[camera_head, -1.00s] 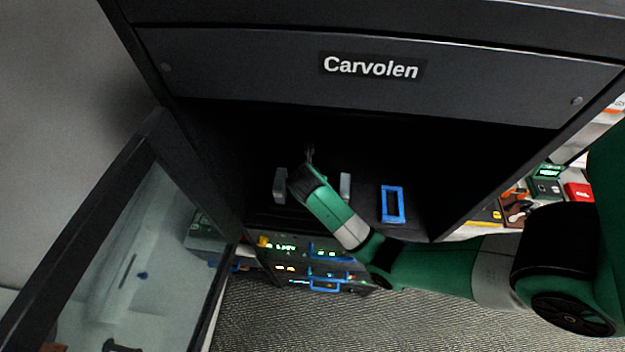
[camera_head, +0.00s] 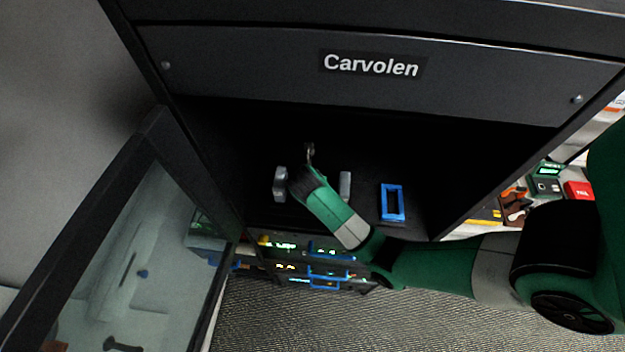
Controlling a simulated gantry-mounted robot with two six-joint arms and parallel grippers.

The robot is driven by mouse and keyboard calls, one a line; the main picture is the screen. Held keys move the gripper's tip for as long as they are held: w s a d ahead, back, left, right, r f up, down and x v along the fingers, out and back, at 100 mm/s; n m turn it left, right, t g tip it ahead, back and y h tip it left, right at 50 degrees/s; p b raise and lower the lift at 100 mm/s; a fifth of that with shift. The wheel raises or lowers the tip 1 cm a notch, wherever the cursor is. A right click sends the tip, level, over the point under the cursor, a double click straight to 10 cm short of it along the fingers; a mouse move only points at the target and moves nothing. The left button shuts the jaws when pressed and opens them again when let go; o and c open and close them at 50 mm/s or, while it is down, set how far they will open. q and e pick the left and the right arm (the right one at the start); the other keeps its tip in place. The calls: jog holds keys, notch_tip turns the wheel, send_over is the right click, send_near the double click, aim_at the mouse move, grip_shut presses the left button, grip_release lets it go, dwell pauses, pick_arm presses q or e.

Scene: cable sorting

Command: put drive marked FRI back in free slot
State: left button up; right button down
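My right arm reaches from the right into the dark bay of the cabinet marked Carvolen (camera_head: 372,67). The tip of my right gripper (camera_head: 310,153) shows small and dim inside the bay, and I cannot tell whether it is open or shut. A blue rectangular frame-like handle (camera_head: 392,202) stands in the bay to the right of the arm. Two grey upright pieces, one on the left (camera_head: 280,184) and one on the right (camera_head: 345,186), flank the arm. No drive marked FRI can be read, and the free slot cannot be made out. My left gripper is not in view.
Lit units with blue handles (camera_head: 328,272) sit below the bay. An open glass door (camera_head: 125,255) stands at the left. At the right, a surface outside the cabinet holds a red box (camera_head: 578,190), a green-lit device (camera_head: 547,178) and other items. Patterned floor shows below.

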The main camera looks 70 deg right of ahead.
grip_release()
dwell(0.7)
jog(key=shift+r, duration=0.1)
jog(key=shift+r, duration=3.4)
